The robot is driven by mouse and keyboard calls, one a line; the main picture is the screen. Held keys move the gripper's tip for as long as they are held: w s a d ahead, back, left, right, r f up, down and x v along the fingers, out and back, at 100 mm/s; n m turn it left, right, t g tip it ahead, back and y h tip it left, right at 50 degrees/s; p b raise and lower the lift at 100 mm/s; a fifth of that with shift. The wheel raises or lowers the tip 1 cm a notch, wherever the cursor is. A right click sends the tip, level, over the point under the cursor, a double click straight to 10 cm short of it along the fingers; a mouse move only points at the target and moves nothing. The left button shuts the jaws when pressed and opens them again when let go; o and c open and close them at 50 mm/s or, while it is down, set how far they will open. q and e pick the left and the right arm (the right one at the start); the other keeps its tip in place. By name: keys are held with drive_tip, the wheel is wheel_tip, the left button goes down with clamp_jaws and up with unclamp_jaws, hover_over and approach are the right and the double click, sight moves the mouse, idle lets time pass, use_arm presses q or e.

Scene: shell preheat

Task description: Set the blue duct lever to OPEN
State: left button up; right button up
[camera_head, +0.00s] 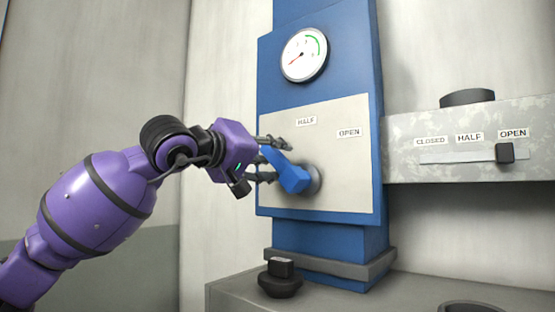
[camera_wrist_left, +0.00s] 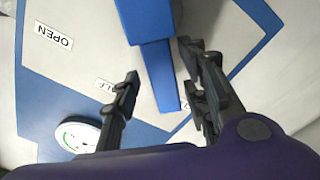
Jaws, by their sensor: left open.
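The blue duct lever (camera_head: 290,177) sits on a round pivot on the pale plate (camera_head: 345,185) of the blue duct. Its handle points up and left from the pivot, left of the HALF label (camera_head: 306,121). The OPEN label (camera_head: 349,132) is to the upper right. My left gripper (camera_head: 279,160) is open, with its fingers around the handle's end. In the left wrist view, the lever (camera_wrist_left: 160,75) reaches between the two spread fingers (camera_wrist_left: 160,95), apart from the left finger and close to the right one. The label nearest the handle's end is mostly hidden. My right gripper is not in view.
A round gauge (camera_head: 304,54) is above the plate, its red needle pointing lower left. At right, a grey duct (camera_head: 400,165) has a black slider (camera_head: 505,153) under its OPEN label. A black knob (camera_head: 281,278) stands on the ledge below.

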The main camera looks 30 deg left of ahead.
use_arm(q)
drive_tip(key=shift+w+a+f, duration=0.1)
drive_tip(key=shift+w+f, duration=0.2)
drive_tip(key=shift+w, duration=0.5)
drive_tip(key=shift+w+r+b, duration=0.1)
drive_tip(key=shift+w+b, duration=0.05)
drive_tip(key=shift+b, duration=0.2)
drive_tip(key=shift+w, duration=0.1)
drive_tip(key=shift+c, duration=0.5)
clamp_jaws()
